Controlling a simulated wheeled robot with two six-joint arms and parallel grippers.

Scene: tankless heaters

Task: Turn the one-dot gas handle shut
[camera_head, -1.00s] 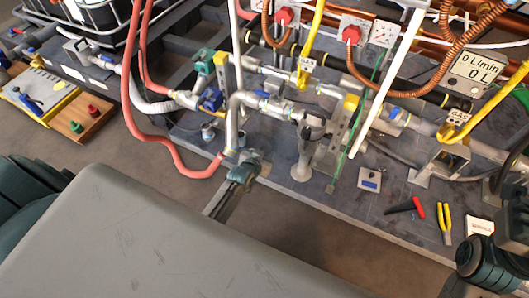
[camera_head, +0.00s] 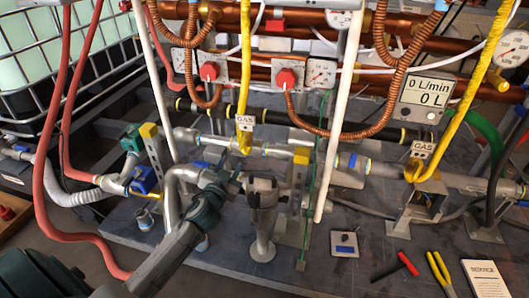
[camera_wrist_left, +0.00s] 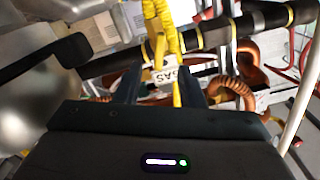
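A yellow gas fitting (camera_head: 243,145) hangs under a white GAS tag (camera_head: 245,123) at the left-middle of the pipework. A second yellow gas fitting (camera_head: 423,175) is at the right, under its own GAS tag (camera_head: 422,150). No dot marks are readable on either. My left gripper (camera_head: 242,176) reaches up from below, near the left fitting; its fingers are hard to make out in the head view. In the left wrist view its fingers (camera_wrist_left: 158,88) stand apart, with the GAS tag (camera_wrist_left: 168,76) and yellow parts (camera_wrist_left: 160,40) seen between and beyond them. No grip shows. My right gripper is not in view.
Hanging white pipes (camera_head: 335,130) and copper hoses cross the space around the left fitting. A metal pedestal (camera_head: 262,225) stands close to my left arm. A flow meter (camera_head: 425,98) hangs right.

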